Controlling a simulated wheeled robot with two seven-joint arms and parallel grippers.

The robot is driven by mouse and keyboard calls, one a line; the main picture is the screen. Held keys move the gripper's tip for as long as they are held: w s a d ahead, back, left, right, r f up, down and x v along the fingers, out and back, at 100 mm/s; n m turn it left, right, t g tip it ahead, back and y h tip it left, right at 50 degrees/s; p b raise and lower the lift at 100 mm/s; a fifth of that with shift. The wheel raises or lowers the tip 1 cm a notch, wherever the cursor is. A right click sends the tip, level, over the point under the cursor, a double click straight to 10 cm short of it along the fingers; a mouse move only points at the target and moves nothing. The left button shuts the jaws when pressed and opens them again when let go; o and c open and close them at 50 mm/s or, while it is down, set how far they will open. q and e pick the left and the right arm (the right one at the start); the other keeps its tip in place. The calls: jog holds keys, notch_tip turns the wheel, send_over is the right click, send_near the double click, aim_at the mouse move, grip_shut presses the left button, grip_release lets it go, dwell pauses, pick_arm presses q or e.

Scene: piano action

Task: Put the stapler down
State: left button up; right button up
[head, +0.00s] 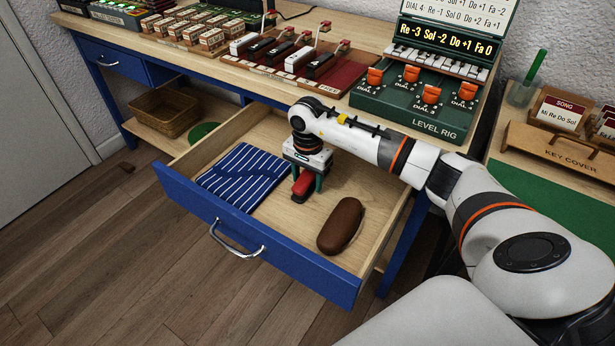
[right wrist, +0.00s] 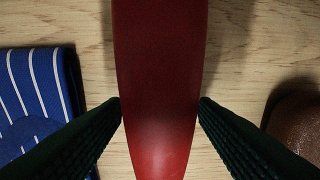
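The red stapler (head: 302,184) is inside the open drawer, between a striped blue cloth and a brown case. My right gripper (head: 305,180) points down into the drawer, with its dark fingers on either side of the stapler. In the right wrist view the stapler (right wrist: 160,80) runs lengthwise between the two fingertips, which touch its sides. The stapler is at or just above the drawer floor (head: 285,218); I cannot tell whether it rests on it. Its underside is hidden. My left gripper is out of view.
The folded blue striped cloth (head: 243,177) lies left of the stapler, and the brown case (head: 341,225) lies to its right. The drawer's blue front (head: 262,250) and side walls surround them. The workbench (head: 225,68) with the piano parts and green level rig (head: 420,117) stands behind.

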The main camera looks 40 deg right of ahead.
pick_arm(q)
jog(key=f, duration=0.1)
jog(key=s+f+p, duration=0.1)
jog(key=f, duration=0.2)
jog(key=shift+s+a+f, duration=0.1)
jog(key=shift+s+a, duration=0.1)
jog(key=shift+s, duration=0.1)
pick_arm(e)
notch_tip(320, 180, up, 12)
jog(key=shift+r, duration=0.1)
